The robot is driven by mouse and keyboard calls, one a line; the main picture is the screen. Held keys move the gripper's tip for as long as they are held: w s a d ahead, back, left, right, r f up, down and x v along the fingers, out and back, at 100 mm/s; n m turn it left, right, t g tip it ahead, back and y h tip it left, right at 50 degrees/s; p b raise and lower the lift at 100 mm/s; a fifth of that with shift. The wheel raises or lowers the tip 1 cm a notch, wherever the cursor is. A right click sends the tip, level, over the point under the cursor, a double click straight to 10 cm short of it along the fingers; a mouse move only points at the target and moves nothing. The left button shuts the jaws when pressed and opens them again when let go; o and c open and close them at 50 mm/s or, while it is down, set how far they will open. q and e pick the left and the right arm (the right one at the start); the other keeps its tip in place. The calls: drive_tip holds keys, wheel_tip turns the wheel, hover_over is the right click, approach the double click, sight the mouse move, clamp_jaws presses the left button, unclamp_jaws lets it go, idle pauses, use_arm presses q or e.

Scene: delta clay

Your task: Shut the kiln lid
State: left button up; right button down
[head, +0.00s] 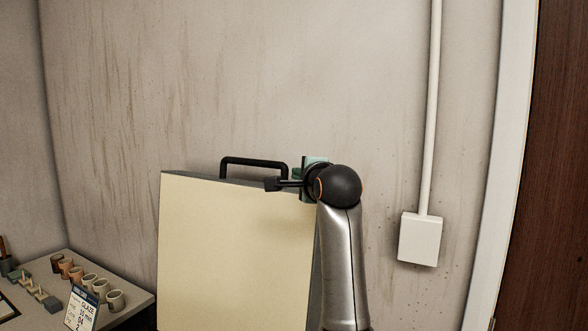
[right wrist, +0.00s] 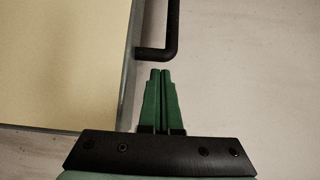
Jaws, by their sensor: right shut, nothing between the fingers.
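The kiln lid (head: 235,250) stands raised, nearly upright, with its cream inner face toward me. Its black bar handle (head: 253,162) sticks up beyond the top edge. My right gripper (head: 312,165) is at the lid's top right corner, mostly hidden behind my wrist. In the right wrist view its green fingers (right wrist: 160,73) are shut together and empty. Their tips lie just short of the bent end of the handle (right wrist: 172,40), beside the lid's grey edge; contact is not clear. The cream lid face (right wrist: 60,60) fills the left there. The kiln body is out of view. My left gripper is not in view.
A table (head: 135,298) at the lower left carries several small cups (head: 101,287), a glaze sign (head: 83,308) and small tools. A wall stands behind the lid, with a white box (head: 419,239) and conduit on the right. A brown door (head: 550,170) is at far right.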

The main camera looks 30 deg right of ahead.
sight(294, 188)
drive_tip(key=shift+p+x, duration=0.35)
drive_tip(key=shift+x, duration=1.45)
drive_tip(key=shift+s+a, duration=0.1)
